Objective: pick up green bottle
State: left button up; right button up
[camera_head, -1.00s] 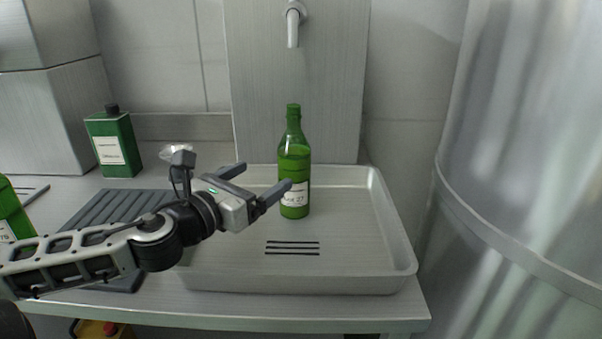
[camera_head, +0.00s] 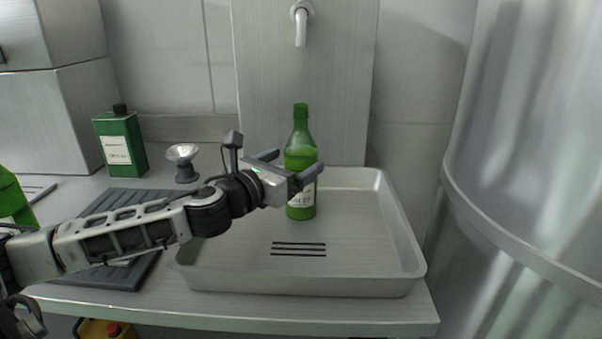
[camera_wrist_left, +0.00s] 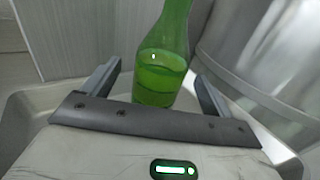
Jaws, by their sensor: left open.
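The green bottle (camera_head: 300,162) stands upright in the shallow metal tray (camera_head: 350,262), with a white label partly covered by my gripper. My left gripper (camera_head: 292,168) is open at the bottle's left side, and one finger overlaps the bottle in the head view. In the left wrist view the bottle (camera_wrist_left: 163,62) rises between the two spread fingers of the gripper (camera_wrist_left: 160,88), a little beyond the palm. I cannot tell whether the fingers touch it. My right gripper is not in view.
A dark green canister (camera_head: 120,144) and a small glass-like object (camera_head: 184,160) stand on the counter at left. A dark ribbed mat (camera_head: 125,278) lies left of the tray. A tap (camera_head: 301,24) hangs above. A large metal vessel (camera_head: 530,160) bounds the right.

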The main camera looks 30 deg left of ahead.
pick_arm(q)
jog(key=shift+w+d+f+p, duration=0.1)
jog(key=shift+w+p, duration=0.25)
jog(key=shift+w, duration=1)
jog(key=shift+w+d+f+p, duration=0.1)
jog(key=shift+w+p, duration=0.25)
jog(key=shift+w, duration=0.95)
jog(key=c, duration=1.4)
jog(key=shift+a+r, duration=0.1)
jog(key=shift+r, duration=0.05)
jog(key=shift+c, duration=0.5)
jog(key=shift+r, duration=0.1)
